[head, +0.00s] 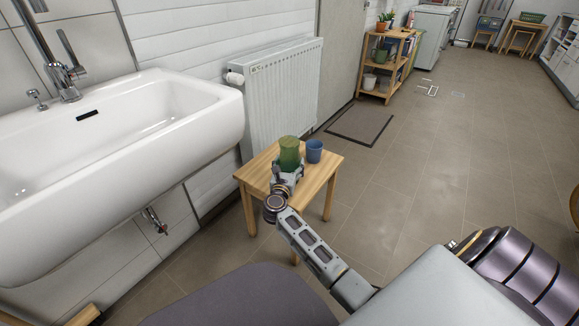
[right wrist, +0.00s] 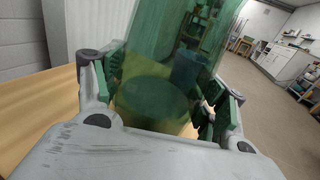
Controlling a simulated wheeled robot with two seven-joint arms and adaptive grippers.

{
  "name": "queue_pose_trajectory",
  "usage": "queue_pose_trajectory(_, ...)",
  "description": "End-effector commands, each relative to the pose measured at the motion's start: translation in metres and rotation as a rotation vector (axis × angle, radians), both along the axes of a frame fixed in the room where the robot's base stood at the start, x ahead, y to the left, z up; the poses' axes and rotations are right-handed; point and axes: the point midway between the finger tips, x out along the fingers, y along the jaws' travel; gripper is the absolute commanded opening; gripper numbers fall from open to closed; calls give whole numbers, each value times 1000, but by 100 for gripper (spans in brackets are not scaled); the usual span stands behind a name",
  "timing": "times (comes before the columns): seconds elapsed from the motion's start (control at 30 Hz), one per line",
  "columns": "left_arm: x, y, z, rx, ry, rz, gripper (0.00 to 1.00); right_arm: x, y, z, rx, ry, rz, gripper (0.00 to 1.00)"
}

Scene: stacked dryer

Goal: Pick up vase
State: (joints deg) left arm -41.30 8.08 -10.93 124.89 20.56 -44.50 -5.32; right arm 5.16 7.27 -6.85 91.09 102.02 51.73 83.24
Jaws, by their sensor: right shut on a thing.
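The vase (head: 289,150) is green and stands upright at the small wooden table. In the right wrist view the vase (right wrist: 175,55) is see-through green glass and fills the space between the fingers. My right gripper (head: 286,174) is shut on the vase, with one finger on each side in the right wrist view (right wrist: 160,95). The gripper hides the lower part of the vase in the head view, so I cannot tell whether its base touches the table. My left gripper is not in view.
A blue cup (head: 314,151) stands on the wooden table (head: 322,168), just right of the vase. A white radiator (head: 285,88) is behind the table, and a white sink (head: 130,125) is at left. A shelf with pots (head: 378,78) stands farther back. The floor at right is clear.

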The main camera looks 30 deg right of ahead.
Motion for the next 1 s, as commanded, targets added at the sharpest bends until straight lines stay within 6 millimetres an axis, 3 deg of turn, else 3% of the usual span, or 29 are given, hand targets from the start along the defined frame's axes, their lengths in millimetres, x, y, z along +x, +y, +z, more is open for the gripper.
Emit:
queue_pose_trajectory(0.47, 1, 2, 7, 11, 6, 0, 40, 0, 0, 16, 0, -3, -1, 27)
queue_pose_trajectory(1.0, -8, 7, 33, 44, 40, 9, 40, 0, 0, 74, 1, -4, 0, 27)
